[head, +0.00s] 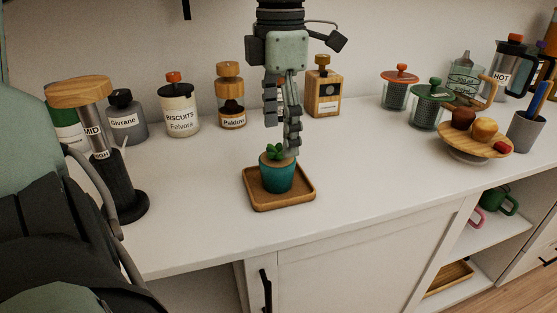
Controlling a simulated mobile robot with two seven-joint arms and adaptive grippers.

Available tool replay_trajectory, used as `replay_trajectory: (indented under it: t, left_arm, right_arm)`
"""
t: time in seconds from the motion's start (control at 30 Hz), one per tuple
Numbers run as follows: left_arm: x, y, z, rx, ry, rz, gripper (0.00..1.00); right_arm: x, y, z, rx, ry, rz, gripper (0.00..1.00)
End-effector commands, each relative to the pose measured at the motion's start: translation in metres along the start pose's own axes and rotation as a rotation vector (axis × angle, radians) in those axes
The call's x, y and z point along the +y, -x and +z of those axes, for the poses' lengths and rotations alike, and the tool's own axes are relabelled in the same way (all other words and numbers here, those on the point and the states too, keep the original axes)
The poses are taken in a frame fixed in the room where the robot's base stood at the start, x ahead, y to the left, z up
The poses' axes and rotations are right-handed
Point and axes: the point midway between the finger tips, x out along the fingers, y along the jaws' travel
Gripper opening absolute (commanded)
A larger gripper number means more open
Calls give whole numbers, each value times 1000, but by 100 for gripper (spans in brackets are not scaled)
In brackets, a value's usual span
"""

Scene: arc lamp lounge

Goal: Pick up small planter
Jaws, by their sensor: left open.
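The small planter (277,179) is a teal pot with a small green succulent. It stands upright on a square wooden tray (290,204) on the white counter. My left gripper (281,136) points down from the top of the head view, its jaws open. Its fingertips are just above and behind the plant, one of them close to the pot's right rim. I cannot tell whether it touches. Nothing is between the fingers. My right gripper is not in view.
Behind stand a biscuit jar (179,107), a wooden-topped jar (230,98) and a wooden box (323,90). A dark grinder (118,180) stands left. At right are lidded jars (430,104) and a wooden stand (476,142) with rounded items. The counter around the tray is clear.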

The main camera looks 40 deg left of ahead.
Motion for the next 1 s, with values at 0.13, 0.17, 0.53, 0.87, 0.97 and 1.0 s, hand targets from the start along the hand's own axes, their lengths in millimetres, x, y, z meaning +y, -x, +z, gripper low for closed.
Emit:
replay_trajectory:
  t: [0.13, 0.17, 0.53, 0.87, 0.97, 1.0]
  left_arm:
    - [-1, -18, -1, 2, -2, -3, 78]
    - [0, -21, -2, 1, -2, -3, 78]
    - [0, -65, -5, 0, -1, 0, 78]
    - [1, -65, -4, 0, 0, 1, 65]
    - [1, -65, -4, 0, 0, 1, 52]
    - [1, -65, -4, 0, 0, 1, 47]
  right_arm:
    - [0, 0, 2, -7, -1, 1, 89]
    - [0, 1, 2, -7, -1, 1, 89]
    - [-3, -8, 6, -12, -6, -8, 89]
    - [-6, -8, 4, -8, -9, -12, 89]
    - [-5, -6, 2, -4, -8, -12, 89]
    - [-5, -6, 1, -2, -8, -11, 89]
